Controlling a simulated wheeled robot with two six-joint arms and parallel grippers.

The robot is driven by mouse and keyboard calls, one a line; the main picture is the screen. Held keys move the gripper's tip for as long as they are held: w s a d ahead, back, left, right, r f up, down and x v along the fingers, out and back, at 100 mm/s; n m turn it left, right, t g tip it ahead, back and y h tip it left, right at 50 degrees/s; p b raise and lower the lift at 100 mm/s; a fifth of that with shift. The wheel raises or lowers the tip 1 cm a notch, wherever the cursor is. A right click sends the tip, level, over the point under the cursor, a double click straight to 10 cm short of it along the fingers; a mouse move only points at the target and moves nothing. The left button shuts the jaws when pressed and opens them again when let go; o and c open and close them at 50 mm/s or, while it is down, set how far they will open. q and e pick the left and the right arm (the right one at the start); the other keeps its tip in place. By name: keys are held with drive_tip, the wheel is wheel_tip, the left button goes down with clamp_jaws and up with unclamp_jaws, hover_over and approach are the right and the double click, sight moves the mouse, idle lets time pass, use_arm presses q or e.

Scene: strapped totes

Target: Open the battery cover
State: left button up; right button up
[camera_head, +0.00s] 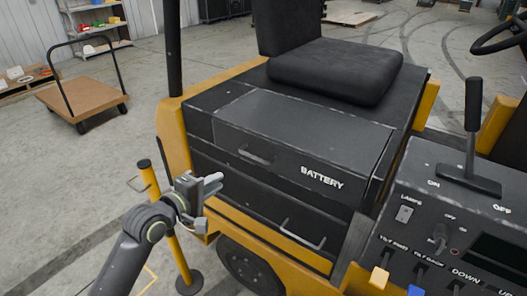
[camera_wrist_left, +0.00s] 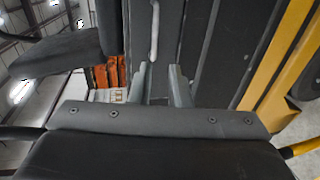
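The battery cover (camera_head: 300,122) is a dark grey box-shaped lid under the seat, with white BATTERY lettering on its front face. It looks closed. A thin metal handle (camera_head: 257,157) sits on its front, to the left of the lettering. My left gripper (camera_head: 213,182) is in front of the truck, left of the handle and apart from it. In the left wrist view my left gripper (camera_wrist_left: 159,82) has its two fingers spread with nothing between them. A pale handle bar (camera_wrist_left: 154,34) shows beyond the fingertips, roughly in line with the gap. My right gripper is not in view.
The black seat (camera_head: 335,70) stands above and behind the cover. A second handle (camera_head: 303,236) is on the lower panel. A control console (camera_head: 440,215) with a lever is at right. A yellow post (camera_head: 165,215) stands behind my left arm. A cart (camera_head: 82,98) is farther back.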

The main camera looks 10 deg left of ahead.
sight(255, 159)
use_arm(q)
drive_tip(key=x, duration=0.5)
drive_tip(key=p+x, duration=0.1)
drive_tip(key=x, duration=0.5)
drive_tip(key=r+x, duration=0.1)
drive_tip(key=x, duration=0.5)
drive_tip(key=shift+w+d, duration=0.1)
drive_tip(key=shift+d, duration=0.35)
clamp_jaws()
